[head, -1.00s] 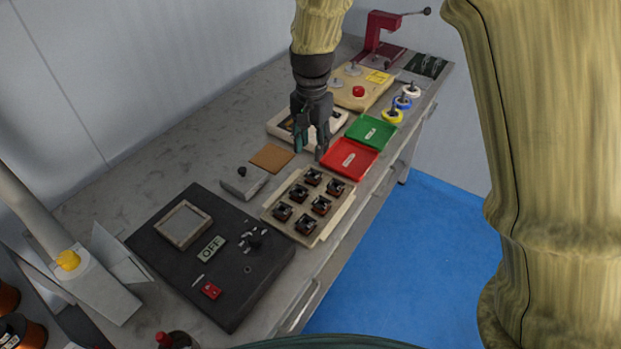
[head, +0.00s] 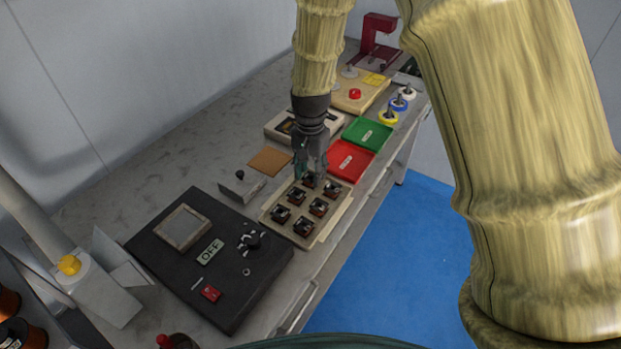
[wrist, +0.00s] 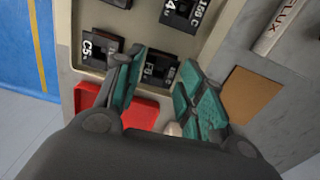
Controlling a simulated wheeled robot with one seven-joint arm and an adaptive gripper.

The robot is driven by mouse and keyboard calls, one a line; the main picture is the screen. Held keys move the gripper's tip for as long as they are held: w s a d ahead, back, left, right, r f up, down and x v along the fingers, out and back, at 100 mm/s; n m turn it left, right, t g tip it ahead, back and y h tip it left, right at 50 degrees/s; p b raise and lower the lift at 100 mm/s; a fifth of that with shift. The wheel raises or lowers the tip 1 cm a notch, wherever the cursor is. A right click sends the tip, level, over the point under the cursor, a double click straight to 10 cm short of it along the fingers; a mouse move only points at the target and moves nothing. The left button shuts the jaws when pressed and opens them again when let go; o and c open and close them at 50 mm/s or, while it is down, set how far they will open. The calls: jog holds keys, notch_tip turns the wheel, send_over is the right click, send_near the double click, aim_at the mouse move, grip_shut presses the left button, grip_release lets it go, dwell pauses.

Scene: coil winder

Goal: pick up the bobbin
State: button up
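Several dark, square-topped bobbins with brown sides stand in rows in a beige tray (head: 325,228). My gripper (head: 311,172) points down over the bobbin at the tray's far end. In the wrist view my gripper (wrist: 160,82) has its teal-padded fingers apart, one on each side of a labelled bobbin (wrist: 157,68). That bobbin is partly hidden by the fingers. Whether the pads touch it I cannot tell. A bobbin marked C5 (wrist: 95,48) sits beside it, and another bobbin (wrist: 180,14) stands further up in the view.
A red tray (head: 352,160) and a green tray (head: 367,134) lie just beyond the bobbin tray. A brown pad (head: 269,161) and a small grey block (head: 240,187) lie to its left. A black control box (head: 205,262) marked OFF stands nearer. Blue floor lies right of the bench.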

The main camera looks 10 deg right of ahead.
jog(key=shift+f, duration=1.2)
jog(key=c, duration=0.7)
jog(key=shift+o, duration=0.2)
jog(key=shift+r, duration=0.15)
jog(key=shift+r, duration=0.55)
jog(key=shift+s+r+b, duration=0.2)
jog(key=shift+r+b, duration=0.05)
jog(key=shift+r, duration=0.3)
jog(key=shift+s+r+b, duration=0.2)
jog(key=shift+r, duration=0.3)
jog(key=s, duration=0.5)
jog(key=s+r+b, duration=0.1)
jog(key=s, duration=0.4)
jog(key=s+b, duration=0.1)
jog(key=s, duration=0.4)
jog(key=shift+s+a+r, duration=0.1)
jog(key=shift+a+r, duration=0.05)
jog(key=shift+r, duration=0.1)
